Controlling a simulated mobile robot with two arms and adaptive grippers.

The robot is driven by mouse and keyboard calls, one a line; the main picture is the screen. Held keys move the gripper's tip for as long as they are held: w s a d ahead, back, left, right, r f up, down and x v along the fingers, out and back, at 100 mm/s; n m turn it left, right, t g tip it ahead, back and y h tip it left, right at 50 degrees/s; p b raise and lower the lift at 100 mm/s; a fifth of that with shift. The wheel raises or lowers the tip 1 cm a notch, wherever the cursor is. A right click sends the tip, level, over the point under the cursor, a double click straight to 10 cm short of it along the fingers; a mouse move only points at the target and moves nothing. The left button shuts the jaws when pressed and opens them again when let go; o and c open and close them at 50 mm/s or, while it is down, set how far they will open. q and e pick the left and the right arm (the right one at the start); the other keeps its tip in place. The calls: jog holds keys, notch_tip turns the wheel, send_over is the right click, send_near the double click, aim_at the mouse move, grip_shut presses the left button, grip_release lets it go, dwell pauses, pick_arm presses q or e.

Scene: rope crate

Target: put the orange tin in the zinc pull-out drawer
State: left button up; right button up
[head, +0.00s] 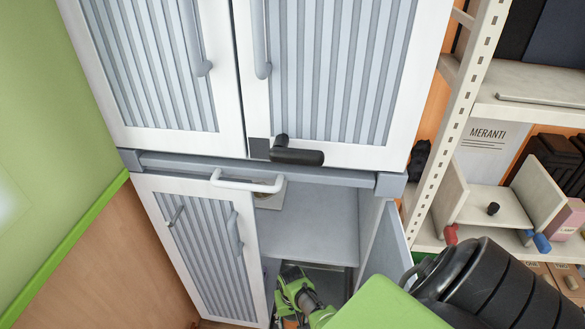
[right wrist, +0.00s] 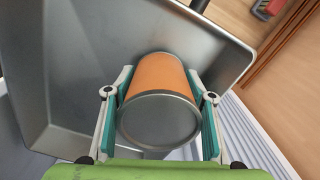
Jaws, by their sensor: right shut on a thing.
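The orange tin (right wrist: 155,75), with a grey metal end, is between the teal-padded fingers of my right gripper (right wrist: 158,88) in the right wrist view. The gripper is shut on its sides. Behind the tin in that view is the grey metal zinc drawer (right wrist: 75,60), its bare floor and raised rim visible. I cannot tell whether the tin touches the drawer. In the head view my right gripper (head: 288,300) reaches down into the open lower right part of the cabinet, and the tin is mostly hidden. My left gripper is not in view.
The white and grey cabinet (head: 190,180) has its upper doors shut. A lower right door (head: 396,235) stands open beside my right arm. A shelf rack (head: 465,120) with boxes and a small wooden tray (head: 487,208) stands to the right. A green wall is left.

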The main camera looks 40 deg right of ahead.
jog(key=shift+f+b, duration=0.4)
jog(key=shift+f, duration=0.1)
dwell(0.6)
jog(key=o, duration=1.5)
jog(key=shift+o, duration=0.2)
jog(key=shift+r, duration=6)
